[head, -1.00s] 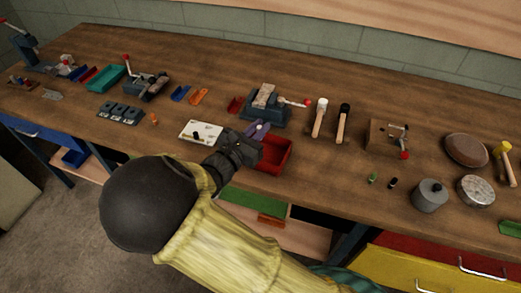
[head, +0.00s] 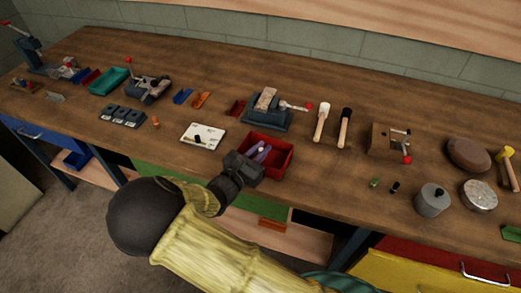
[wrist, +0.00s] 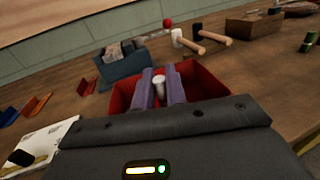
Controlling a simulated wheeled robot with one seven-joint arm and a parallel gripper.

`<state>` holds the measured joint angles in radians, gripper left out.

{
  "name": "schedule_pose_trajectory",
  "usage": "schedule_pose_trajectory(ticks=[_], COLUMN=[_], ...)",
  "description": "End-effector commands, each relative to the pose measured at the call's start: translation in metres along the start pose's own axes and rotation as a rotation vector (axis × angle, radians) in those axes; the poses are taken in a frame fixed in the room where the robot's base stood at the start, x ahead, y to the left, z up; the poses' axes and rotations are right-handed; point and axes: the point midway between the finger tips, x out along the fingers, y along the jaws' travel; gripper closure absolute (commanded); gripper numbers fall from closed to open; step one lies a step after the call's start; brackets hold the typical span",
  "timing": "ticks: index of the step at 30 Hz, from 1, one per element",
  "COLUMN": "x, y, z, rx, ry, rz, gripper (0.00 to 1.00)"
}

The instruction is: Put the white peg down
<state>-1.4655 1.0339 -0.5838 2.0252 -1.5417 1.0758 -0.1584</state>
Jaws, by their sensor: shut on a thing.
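The white peg (wrist: 159,84) shows in the wrist view between the two purple fingers of my gripper (wrist: 159,90). My gripper is shut on it. The peg and fingers are over the red bin (wrist: 208,87); I cannot tell whether the peg touches the bin floor. In the head view my gripper (head: 260,152) reaches over the left part of the red bin (head: 284,160), and the peg is too small to make out there.
A white board with dark marks (head: 203,136) lies left of the bin. A blue-grey fixture with a red-tipped lever (head: 268,110) stands behind it. Two mallets (head: 332,126) lie to the right. The bench is clear between the bin and the small green and black pegs (head: 385,185).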

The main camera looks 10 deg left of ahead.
Motion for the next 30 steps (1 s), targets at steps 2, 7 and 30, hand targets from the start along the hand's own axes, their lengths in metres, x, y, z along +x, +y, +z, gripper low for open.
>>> schedule_pose_trajectory(ticks=[2, 7, 30], x=[0.000, 0.000, 0.000], y=[0.000, 0.000, 0.000], z=[0.000, -0.003, -0.011], rx=[0.000, 0.000, 0.000], ry=[0.000, 0.000, 0.000], rz=[0.000, 0.000, 0.000], gripper=[1.00, 1.00, 0.65])
